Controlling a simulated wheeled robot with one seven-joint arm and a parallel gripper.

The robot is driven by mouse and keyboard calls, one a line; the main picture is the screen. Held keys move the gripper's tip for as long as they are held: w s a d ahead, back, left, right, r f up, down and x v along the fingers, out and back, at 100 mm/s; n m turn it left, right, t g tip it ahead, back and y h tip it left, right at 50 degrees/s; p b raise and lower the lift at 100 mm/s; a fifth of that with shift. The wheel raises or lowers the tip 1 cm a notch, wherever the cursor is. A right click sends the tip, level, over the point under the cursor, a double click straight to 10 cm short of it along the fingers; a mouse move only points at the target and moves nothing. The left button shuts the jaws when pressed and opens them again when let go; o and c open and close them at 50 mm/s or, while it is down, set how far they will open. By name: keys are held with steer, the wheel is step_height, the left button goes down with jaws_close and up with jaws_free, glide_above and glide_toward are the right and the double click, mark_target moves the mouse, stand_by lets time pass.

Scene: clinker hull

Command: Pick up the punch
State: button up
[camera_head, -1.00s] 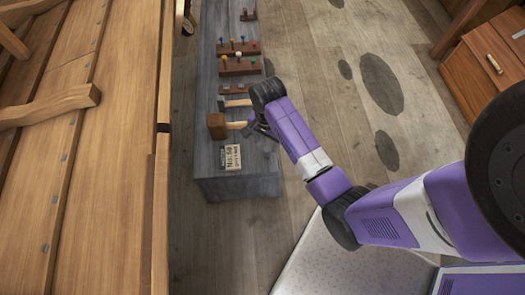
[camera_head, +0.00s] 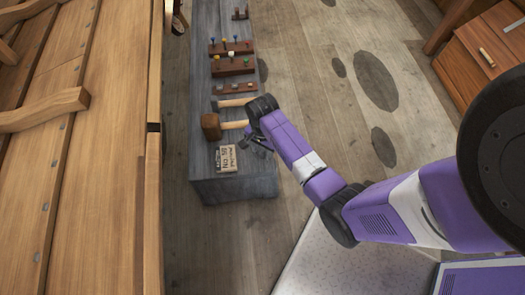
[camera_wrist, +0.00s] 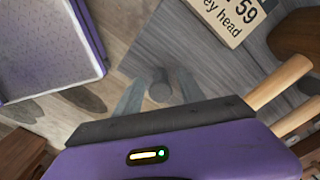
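A short grey cylinder (camera_wrist: 160,86), which looks like the punch, shows end-on in the wrist view over the grey bench top. My gripper (camera_wrist: 160,94) points down at it, with one finger on each side. The fingers are apart, and gaps show between them and the cylinder. In the head view my gripper (camera_head: 262,145) is over the right edge of the bench's near end, right of the label card (camera_head: 227,158). The punch cannot be made out there, hidden by or lost beside my gripper.
A mallet (camera_head: 211,126) and another tool with a pale handle (camera_head: 235,102) lie close to my gripper on the grey bench (camera_head: 205,188). Racks with coloured pegs (camera_head: 232,66) stand farther back. The wooden hull (camera_head: 90,190) is at left.

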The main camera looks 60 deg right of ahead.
jaws_close()
